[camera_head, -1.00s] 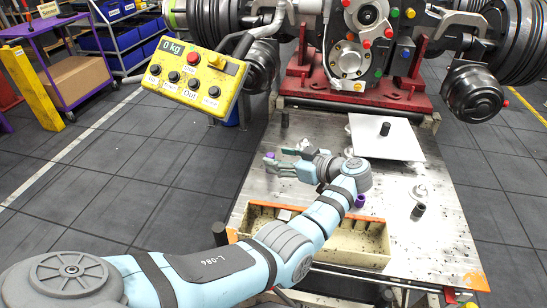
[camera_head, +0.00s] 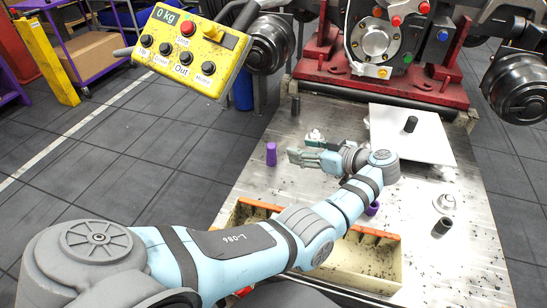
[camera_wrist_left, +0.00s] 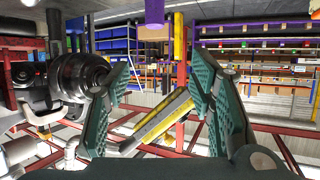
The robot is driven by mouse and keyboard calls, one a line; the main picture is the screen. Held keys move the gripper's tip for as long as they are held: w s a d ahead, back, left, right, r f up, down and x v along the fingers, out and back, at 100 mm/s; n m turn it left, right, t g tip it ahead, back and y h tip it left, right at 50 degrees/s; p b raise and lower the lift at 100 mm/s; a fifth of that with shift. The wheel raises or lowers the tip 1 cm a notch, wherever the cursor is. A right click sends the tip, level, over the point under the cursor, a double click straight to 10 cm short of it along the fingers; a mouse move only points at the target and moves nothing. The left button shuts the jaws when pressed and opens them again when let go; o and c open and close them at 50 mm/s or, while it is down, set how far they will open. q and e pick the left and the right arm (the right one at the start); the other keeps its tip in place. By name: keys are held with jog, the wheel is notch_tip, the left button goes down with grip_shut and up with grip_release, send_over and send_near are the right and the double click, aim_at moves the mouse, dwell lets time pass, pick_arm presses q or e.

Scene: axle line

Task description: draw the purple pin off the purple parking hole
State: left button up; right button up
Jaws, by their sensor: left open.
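A purple pin (camera_head: 271,154) stands upright on the metal plate, left of my left gripper's fingertips. My left gripper (camera_head: 296,157) is open and empty, low over the plate, its fingers pointing left toward the pin with a small gap. In the left wrist view the two green fingers (camera_wrist_left: 161,85) are spread apart, and a purple cylinder (camera_wrist_left: 154,12), likely the pin, shows at the top edge between them. A second purple piece (camera_head: 373,208) shows behind my left forearm, partly covered. Any hole under the pin is hidden. My right gripper is not in view.
The metal plate (camera_head: 460,262) also bears a beige bin (camera_head: 385,262) with orange edges, a white sheet (camera_head: 432,145) with a dark pin (camera_head: 411,124), and a dark pin (camera_head: 441,227) at right. A yellow control box (camera_head: 190,55) hangs at upper left. A red stand is behind.

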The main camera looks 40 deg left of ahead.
aim_at(275, 150)
pick_arm(q)
jog(key=a+f+b, duration=0.1)
jog(key=a+f, duration=0.1)
jog(key=a, duration=0.1)
jog(key=w+a+f+b, duration=0.1)
jog(key=a+f+b, duration=0.1)
jog(key=a, duration=0.1)
jog(key=a+f+b, duration=0.1)
jog(key=a+f, duration=0.1)
jog(key=shift+w+a+f, duration=0.15)
jog(key=shift+a+f, duration=0.2)
jog(key=shift+a, duration=0.05)
jog(key=b+x, duration=0.2)
jog(key=shift+w+a+f, duration=0.25)
jog(key=shift+w+f, duration=0.05)
jog(key=shift+b+x, duration=0.55)
jog(key=shift+x, duration=0.6)
jog(key=shift+r, duration=0.2)
grip_shut()
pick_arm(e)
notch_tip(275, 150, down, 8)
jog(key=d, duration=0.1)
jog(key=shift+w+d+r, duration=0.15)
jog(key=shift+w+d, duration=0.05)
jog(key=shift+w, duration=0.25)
